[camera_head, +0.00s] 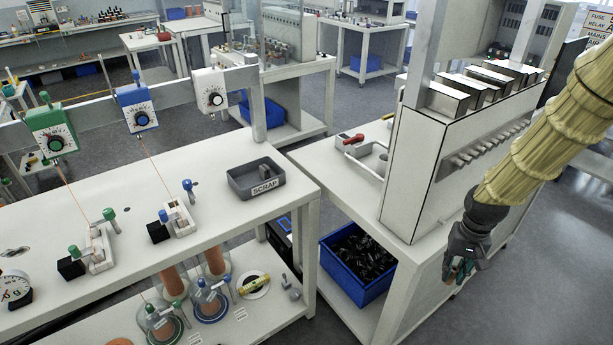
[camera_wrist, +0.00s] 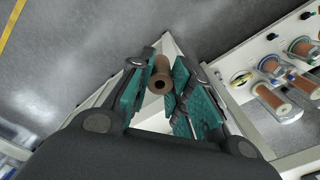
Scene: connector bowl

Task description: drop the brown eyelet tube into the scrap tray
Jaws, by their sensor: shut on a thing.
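The brown eyelet tube (camera_wrist: 160,74) is between the teal finger pads of my gripper (camera_wrist: 158,90) in the wrist view, its round open end facing the camera. In the head view my gripper (camera_head: 460,272) hangs at the right, beside the right-hand bench and over the floor; the tube is too small to make out clearly there. The scrap tray (camera_head: 283,178) is a dark grey open box labelled SCRAP on the right end of the left white bench.
A tall white cabinet (camera_head: 410,165) with metal boxes on top stands between my gripper and the tray. A blue bin (camera_head: 345,280) of dark parts sits on the shelf below. Dial units (camera_head: 137,107) and small clamps (camera_head: 178,218) occupy the left bench.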

